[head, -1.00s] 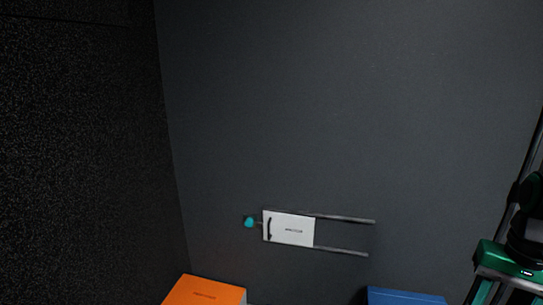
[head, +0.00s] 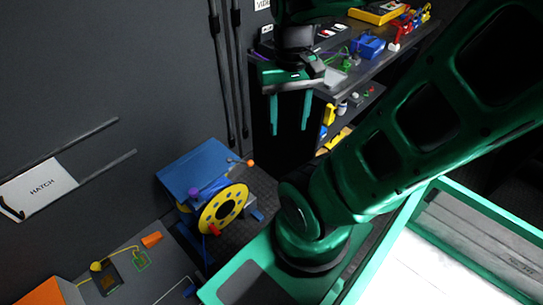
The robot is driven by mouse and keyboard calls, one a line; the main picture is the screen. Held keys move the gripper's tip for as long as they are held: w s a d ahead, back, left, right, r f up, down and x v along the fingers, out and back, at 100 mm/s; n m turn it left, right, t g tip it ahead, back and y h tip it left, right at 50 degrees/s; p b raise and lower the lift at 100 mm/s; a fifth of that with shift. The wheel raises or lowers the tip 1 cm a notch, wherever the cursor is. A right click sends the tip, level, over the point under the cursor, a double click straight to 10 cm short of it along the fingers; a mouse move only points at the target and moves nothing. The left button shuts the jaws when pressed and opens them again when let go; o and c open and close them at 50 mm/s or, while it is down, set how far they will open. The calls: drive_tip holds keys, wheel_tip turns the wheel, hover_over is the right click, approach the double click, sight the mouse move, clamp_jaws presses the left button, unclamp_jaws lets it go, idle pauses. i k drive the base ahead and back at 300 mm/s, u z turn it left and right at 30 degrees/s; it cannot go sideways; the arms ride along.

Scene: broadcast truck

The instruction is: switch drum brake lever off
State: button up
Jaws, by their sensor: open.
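A thin rod with an orange knob (head: 250,163) sticks out near the drum's top right. A short red handle (head: 214,230) sits at the flange's lower edge, and a purple knob (head: 194,193) at its upper left. I cannot tell which of these is the brake lever. My gripper (head: 290,132) is open and empty, its two teal fingers pointing down, above and to the right of the drum, apart from it.
A shelf (head: 375,60) with small coloured items stands at the back right. A white hatch panel (head: 38,188) on rails is on the left wall. An orange box (head: 45,293) and a yellow-wired dark plate (head: 107,280) lie lower left. Vertical dark pipes (head: 229,80) run behind.

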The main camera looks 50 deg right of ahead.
sight(249, 163)
drive_tip(key=z, duration=0.75)
drive_tip(key=k, duration=0.65)
drive_tip(key=z, duration=0.3)
drive_tip(key=i, duration=1.05)
drive_tip(key=u, duration=0.4)
